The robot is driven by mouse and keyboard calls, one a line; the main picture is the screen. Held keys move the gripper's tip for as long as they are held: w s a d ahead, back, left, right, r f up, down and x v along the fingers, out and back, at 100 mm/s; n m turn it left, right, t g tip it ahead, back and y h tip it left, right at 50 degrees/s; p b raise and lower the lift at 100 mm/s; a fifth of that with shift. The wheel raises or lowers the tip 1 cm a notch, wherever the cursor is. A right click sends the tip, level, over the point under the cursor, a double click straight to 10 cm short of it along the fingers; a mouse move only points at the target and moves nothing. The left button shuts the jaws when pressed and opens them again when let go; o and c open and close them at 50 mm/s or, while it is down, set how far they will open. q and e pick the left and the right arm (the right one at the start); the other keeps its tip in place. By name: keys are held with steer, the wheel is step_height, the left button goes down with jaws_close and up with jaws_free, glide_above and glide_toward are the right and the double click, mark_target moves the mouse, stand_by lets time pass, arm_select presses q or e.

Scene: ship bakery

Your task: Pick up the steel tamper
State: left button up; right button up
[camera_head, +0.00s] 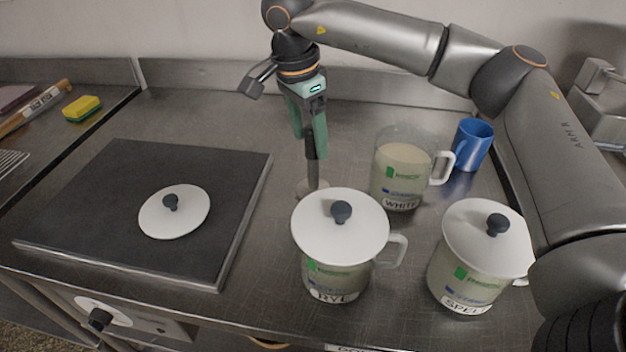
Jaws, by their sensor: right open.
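The steel tamper (309,187) stands upright on the steel counter, behind the jar labelled RYE. It has a dark handle and a round metal base, partly hidden by the RYE jar's lid. My right gripper (312,149) points down from above, with its green fingers on either side of the tamper's handle. The fingers are open, and I cannot tell whether either one touches the handle. My left gripper does not show.
The lidded RYE jar (335,275) stands in front of the tamper. The open WHITE jar (396,181), lidded SPELT jar (466,273) and blue mug (471,145) are to the right. A dark plate (105,183) bearing a white lid (184,219) is left. A sponge (82,109) lies farther left.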

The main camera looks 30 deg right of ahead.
mark_target(315, 157)
steer(key=f, duration=0.2)
steer(key=d+f, duration=0.1)
steer(key=f, duration=0.1)
steer(key=shift+s+f, duration=0.1)
steer(key=shift+s, duration=0.1)
steer(key=shift+f, duration=0.55)
jaws_close()
steer(key=shift+r, duration=0.1)
